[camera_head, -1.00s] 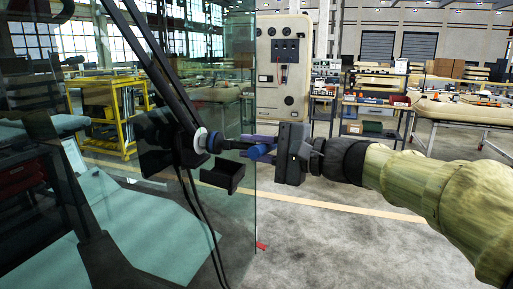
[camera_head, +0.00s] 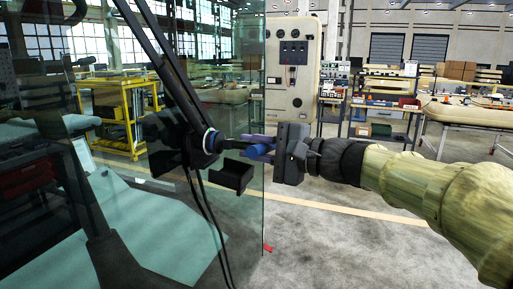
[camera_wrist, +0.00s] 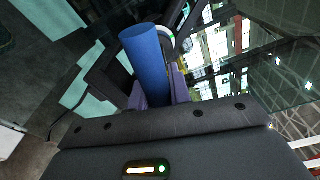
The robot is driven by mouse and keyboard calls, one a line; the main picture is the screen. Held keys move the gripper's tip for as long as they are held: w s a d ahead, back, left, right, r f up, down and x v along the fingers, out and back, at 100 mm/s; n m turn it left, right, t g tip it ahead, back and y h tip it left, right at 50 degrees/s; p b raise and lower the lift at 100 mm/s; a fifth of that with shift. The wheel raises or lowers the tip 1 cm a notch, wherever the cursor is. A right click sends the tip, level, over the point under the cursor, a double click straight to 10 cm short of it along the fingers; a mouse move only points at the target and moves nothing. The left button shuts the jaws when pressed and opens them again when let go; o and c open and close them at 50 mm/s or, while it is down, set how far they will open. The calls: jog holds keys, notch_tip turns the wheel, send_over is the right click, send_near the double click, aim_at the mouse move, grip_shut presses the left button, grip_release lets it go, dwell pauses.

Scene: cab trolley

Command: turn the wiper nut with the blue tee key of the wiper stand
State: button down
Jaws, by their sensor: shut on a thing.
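The blue tee key (camera_head: 258,152) is held in my gripper (camera_head: 262,147), shut on its blue crossbar. In the wrist view the blue bar (camera_wrist: 147,66) stands up between the purple fingers of my gripper (camera_wrist: 160,88). The key's dark shank points left at the hub of the black wiper arm (camera_head: 165,72), which has a pale ring (camera_head: 211,141). The shank's end appears to meet the hub. The wiper nut cannot be made out there, so I cannot tell whether the key is seated on it.
A small black open box (camera_head: 231,175) sits just below the key. A glass pane (camera_head: 150,235) stands at the left, with black cables hanging from the hub. A beige cabinet (camera_head: 292,75) stands behind.

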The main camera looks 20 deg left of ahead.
jog(key=shift+r+p, duration=0.15)
jog(key=shift+p, duration=0.15)
jog(key=shift+m+p, duration=0.4)
jog(key=shift+p, duration=0.05)
jog(key=shift+m+p, duration=0.6)
jog(key=shift+p, duration=0.05)
jog(key=m+p, duration=0.2)
jog(key=shift+p, duration=0.35)
jog(key=shift+f+m, duration=0.2)
jog(key=shift+m, duration=0.2)
jog(key=shift+r+p, duration=0.1)
jog(key=shift+p, duration=0.25)
